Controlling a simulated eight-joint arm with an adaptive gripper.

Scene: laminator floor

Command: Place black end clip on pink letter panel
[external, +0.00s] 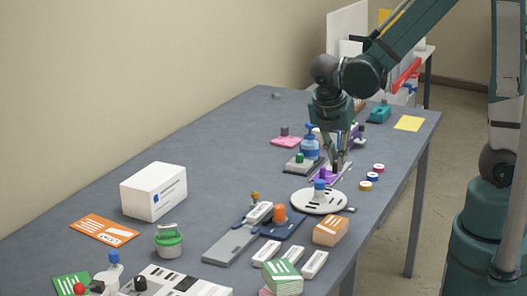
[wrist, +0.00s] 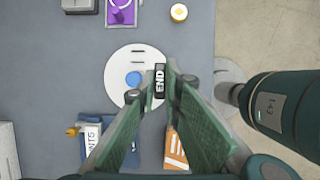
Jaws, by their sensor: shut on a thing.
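My gripper (wrist: 168,78) is shut on a small black end clip (wrist: 160,83), whose white letters read END in the wrist view. In the external view my gripper (external: 339,168) points down over the table near a white disc; the clip cannot be made out there. A pink panel (external: 283,143) lies flat at the far side of the table, left of and beyond my gripper, with a grey knobbed piece at its back edge. Its lettering is too small to read. The pink panel is not in the wrist view.
A white disc (external: 318,206) with a blue knob is below my gripper. A purple panel (external: 322,176), a grey block with a green knob (external: 301,165) and a blue bottle (external: 310,146) stand between my gripper and the pink panel. Coloured rolls (external: 372,176) lie at right.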

